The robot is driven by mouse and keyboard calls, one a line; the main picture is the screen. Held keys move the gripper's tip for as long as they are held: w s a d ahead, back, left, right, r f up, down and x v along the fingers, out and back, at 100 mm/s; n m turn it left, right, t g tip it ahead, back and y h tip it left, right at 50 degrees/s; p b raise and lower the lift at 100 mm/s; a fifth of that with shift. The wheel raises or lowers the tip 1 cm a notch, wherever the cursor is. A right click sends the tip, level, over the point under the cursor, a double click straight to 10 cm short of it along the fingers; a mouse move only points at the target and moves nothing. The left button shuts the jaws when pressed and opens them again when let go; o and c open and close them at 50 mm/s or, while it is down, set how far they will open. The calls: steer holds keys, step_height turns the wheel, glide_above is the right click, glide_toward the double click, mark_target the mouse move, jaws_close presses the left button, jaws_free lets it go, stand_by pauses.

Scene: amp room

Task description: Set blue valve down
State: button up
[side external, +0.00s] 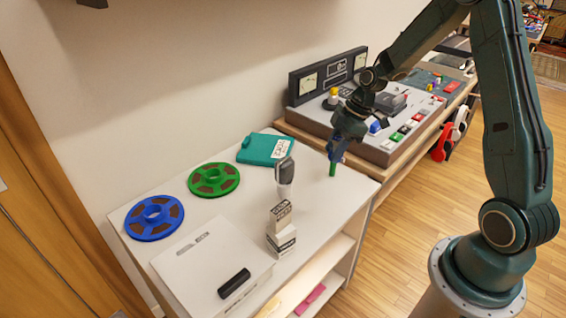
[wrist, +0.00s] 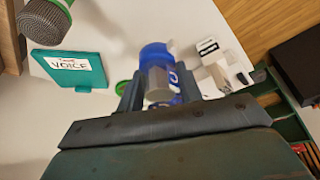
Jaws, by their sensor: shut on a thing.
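My gripper (side external: 337,150) is low over the right end of the white tabletop in the side external view. In the wrist view, my gripper (wrist: 160,80) is shut on the blue valve (wrist: 155,54), a blue and grey piece between the two fingers. In the side external view the valve is mostly hidden by the dark blue fingers. A small green piece (side external: 332,170) shows just below the fingertips. I cannot tell whether it touches the valve or the tabletop.
A teal case (side external: 265,149), green reel (side external: 214,180) and blue reel (side external: 154,217) lie on the white table (side external: 222,208). A microphone (side external: 284,178) and stacked boxes (side external: 281,226) stand left of my gripper. A control console (side external: 385,150) stands behind.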

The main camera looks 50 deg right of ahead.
step_height(320, 180, down, 14)
steer(key=shift+r, duration=0.1)
stand_by(0.4)
steer(key=shift+f, duration=1.95)
steer(key=shift+f, duration=0.15)
steer(key=o, duration=1)
steer(key=v, duration=1.2)
steer(key=shift+r, duration=0.25)
steer(key=shift+a, duration=0.1)
